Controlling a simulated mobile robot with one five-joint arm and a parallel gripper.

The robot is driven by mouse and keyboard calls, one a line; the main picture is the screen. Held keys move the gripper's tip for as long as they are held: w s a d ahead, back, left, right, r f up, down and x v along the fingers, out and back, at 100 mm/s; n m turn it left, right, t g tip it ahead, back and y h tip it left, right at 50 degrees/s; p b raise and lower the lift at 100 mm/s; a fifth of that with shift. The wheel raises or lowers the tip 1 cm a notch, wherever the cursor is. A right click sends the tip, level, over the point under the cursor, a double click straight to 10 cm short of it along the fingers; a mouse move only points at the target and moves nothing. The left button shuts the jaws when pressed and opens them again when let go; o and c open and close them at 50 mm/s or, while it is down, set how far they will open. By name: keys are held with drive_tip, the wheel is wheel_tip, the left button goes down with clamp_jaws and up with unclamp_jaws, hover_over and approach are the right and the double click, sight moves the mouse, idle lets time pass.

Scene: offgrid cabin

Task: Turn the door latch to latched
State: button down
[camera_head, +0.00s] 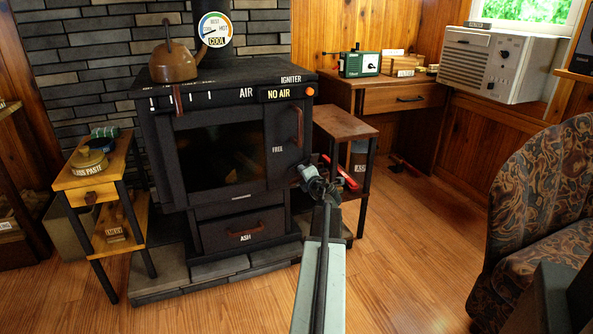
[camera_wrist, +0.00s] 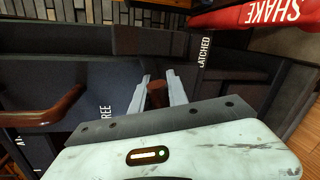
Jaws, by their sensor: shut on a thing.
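The black stove door (camera_head: 232,155) has a dark glass window and appears closed. The latch's brown wooden handle (camera_wrist: 156,94) sits between the two pale fingers of my gripper (camera_wrist: 157,78) in the wrist view, and the fingers are shut on it. The handle stands between the FREE label (camera_wrist: 105,97) at left and the LATCHED label (camera_wrist: 204,52) at right. In the head view my gripper (camera_head: 316,184) is at the stove's right front edge, below the FREE label (camera_head: 277,149). There it hides the latch and the LATCHED label.
The brown door handle (camera_wrist: 45,108) is left of my gripper in the wrist view. A red object marked SHAKE (camera_wrist: 270,17) lies to the right, near the side shelf (camera_head: 345,124). A kettle (camera_head: 174,61) stands on the stove. A patterned chair (camera_head: 535,215) stands at right; floor between is clear.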

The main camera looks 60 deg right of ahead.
drive_tip(key=shift+f+m+y, duration=0.15)
drive_tip(key=shift+f+m, duration=0.1)
drive_tip(key=shift+m, duration=0.55)
drive_tip(key=shift+f+m+y, duration=0.15)
drive_tip(key=shift+f+m, duration=0.05)
drive_tip(key=shift+m, duration=0.6)
drive_tip(key=c, duration=1.3)
unclamp_jaws()
drive_tip(key=p+v, duration=0.1)
drive_tip(key=v, duration=0.7)
drive_tip(key=shift+d+f, duration=0.1)
